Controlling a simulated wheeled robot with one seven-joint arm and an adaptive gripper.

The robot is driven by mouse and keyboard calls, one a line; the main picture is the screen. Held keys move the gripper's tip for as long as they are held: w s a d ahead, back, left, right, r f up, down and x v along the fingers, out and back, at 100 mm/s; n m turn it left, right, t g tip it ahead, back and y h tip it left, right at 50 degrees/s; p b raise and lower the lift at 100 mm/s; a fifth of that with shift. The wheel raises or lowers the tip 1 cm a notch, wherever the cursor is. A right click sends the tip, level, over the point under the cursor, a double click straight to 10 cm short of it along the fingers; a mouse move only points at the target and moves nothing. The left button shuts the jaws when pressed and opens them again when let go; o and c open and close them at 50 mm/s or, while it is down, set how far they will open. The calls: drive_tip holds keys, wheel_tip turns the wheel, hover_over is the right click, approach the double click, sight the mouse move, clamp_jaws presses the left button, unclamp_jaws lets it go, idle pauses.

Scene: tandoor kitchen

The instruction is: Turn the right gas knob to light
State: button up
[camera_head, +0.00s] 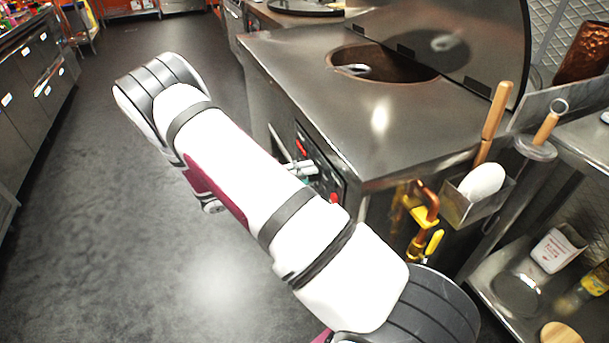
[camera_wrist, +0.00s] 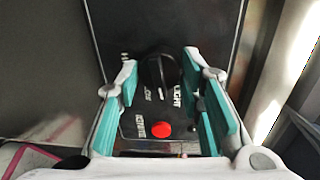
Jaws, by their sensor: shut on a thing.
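The gas knob (camera_wrist: 157,72) is black and round, on a dark control panel (camera_wrist: 222,28) in the wrist view. Its white pointer mark faces toward the bottom of the picture, close to the LIGHT lettering on its lower right. My gripper (camera_wrist: 160,80) has its teal-padded fingers on either side of the knob and is shut on it. The head view shows my gripper (camera_head: 299,169) at the panel on the tandoor counter's front, where the knob itself is hidden. Which of the panel's knobs this is cannot be told from the wrist view alone.
A red button (camera_wrist: 161,129) sits just below the knob, between my fingers. The steel counter (camera_head: 330,110) has a round opening and a raised dark lid. A copper pipe with yellow valve handles (camera_head: 424,218) stands right of the panel. The floor at left is clear.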

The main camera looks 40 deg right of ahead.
drive_tip(key=shift+f+n, duration=0.1)
drive_tip(key=shift+n, duration=1.7)
drive_tip(key=shift+w, duration=0.1)
drive_tip(key=o, duration=1.2)
drive_tip(key=v, duration=1.2)
drive_tip(key=shift+w, duration=0.1)
